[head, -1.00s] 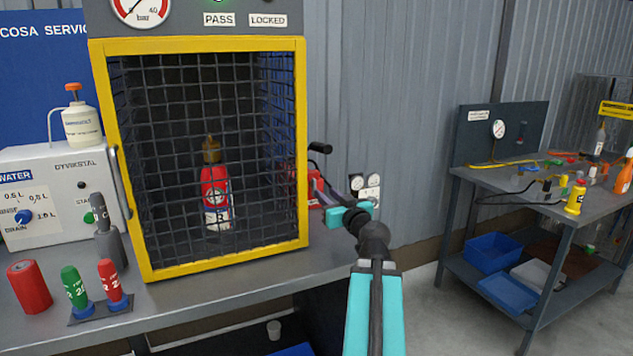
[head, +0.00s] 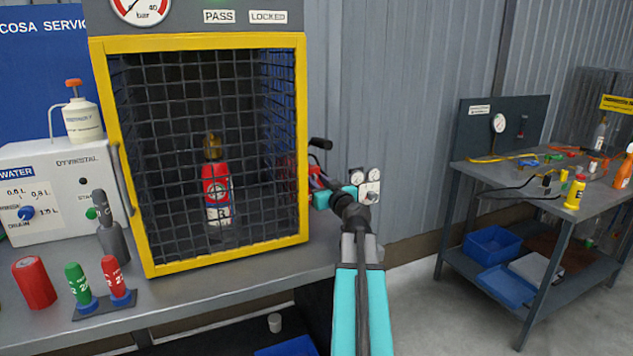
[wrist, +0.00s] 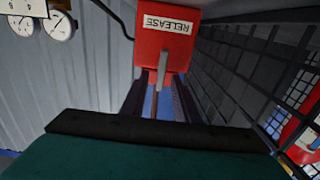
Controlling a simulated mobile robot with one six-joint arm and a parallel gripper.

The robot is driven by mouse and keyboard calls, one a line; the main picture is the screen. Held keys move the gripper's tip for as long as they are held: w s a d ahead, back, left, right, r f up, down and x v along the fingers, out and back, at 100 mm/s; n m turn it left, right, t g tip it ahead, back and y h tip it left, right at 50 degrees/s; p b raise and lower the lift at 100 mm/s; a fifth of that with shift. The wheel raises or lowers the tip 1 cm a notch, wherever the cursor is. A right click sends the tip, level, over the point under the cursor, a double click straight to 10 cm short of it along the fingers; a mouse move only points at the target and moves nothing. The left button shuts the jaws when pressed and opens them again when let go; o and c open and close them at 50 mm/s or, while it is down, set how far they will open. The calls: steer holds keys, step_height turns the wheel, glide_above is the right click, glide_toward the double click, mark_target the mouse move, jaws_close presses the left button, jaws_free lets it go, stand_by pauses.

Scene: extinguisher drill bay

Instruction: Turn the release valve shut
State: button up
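The release valve is a red box (wrist: 167,45) with a white RELEASE label and a grey lever (wrist: 162,72) in the wrist view. The lever stands between the two dark fingers of my gripper (wrist: 160,92), with gaps showing on both sides. My gripper is open around the lever. Whether a finger touches it I cannot tell. In the head view the red box (head: 315,171) sits at the right side of the yellow-framed cage, mostly hidden behind my gripper (head: 325,184).
The yellow-framed mesh cage (head: 304,130) holds a red extinguisher (head: 216,190); its mesh wall runs close beside my gripper. A black handle (head: 320,143) sticks out just above. Small gauges (head: 366,177) are on the wall side. A second bench (head: 480,175) stands farther right.

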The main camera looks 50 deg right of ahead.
steer(key=shift+w, duration=0.15)
steer(key=shift+c, duration=0.4)
jaws_close()
steer(key=shift+d+f+m+b, duration=0.1)
steer(key=shift+m+b, duration=0.25)
steer(key=shift+m, duration=0.15)
steer(key=m, duration=0.5)
steer(key=d+f+m, duration=0.1)
steer(key=m, duration=1.1)
steer(key=shift+s+d+f+b, duration=0.15)
steer(key=shift+s+f+b, duration=0.05)
steer(key=shift+s+b, duration=0.1)
